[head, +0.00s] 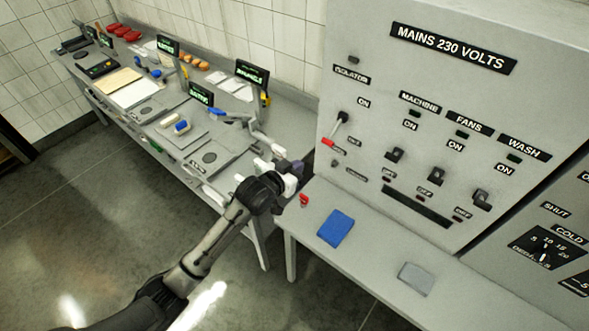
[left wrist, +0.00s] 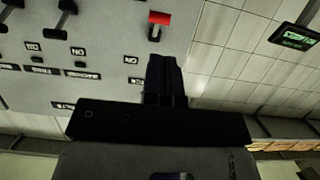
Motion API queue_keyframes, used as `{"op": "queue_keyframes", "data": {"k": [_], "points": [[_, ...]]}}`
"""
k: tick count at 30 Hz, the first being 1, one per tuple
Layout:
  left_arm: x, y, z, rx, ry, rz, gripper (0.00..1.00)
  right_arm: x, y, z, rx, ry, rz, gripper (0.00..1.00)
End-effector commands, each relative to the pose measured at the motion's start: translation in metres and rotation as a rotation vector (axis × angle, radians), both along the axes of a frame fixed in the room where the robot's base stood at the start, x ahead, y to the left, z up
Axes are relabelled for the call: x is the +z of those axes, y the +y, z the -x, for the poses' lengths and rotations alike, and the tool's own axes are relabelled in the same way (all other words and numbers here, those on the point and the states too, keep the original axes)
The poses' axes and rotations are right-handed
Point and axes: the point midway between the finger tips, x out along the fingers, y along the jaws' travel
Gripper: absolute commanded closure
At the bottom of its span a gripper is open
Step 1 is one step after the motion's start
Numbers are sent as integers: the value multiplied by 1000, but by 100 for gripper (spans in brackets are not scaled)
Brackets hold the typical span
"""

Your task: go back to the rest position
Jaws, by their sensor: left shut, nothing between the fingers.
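My left arm (head: 215,240) reaches in from the lower left of the head view. My left gripper (head: 296,168) is just left of the grey switch panel (head: 400,100), above the gap between the long bench and the panel's ledge. In the left wrist view my left gripper (left wrist: 165,62) has its dark fingers together, with nothing between them. The red-ended isolator lever (head: 328,143) slants down toward OFF. Its red end (left wrist: 159,18) shows just beyond the fingertips in the left wrist view, apart from them. My right gripper is not in view.
A blue cloth (head: 336,228), a small red object (head: 304,200) and a grey block (head: 415,278) lie on the ledge (head: 370,262). Machine, fans and wash switches sit on the panel. The long bench (head: 215,185) holds boards and small signs. The floor at left is clear.

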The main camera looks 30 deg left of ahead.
Motion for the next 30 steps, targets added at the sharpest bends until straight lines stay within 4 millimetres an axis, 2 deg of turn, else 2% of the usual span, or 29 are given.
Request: {"op": "queue_keyframes", "data": {"k": [10, 17, 20, 26, 30], "points": [[2, 1, 8, -2, 1, -9, 100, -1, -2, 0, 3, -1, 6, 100], [-22, 9, 20, 17, 177, -116, 100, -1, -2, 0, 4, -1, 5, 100], [-16, 10, 33, 27, 247, -186, 100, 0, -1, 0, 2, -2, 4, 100], [15, 1, 68, 45, 323, -284, 100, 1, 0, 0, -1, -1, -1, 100], [22, -11, 115, 48, 404, -308, 100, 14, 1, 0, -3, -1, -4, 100]]}}
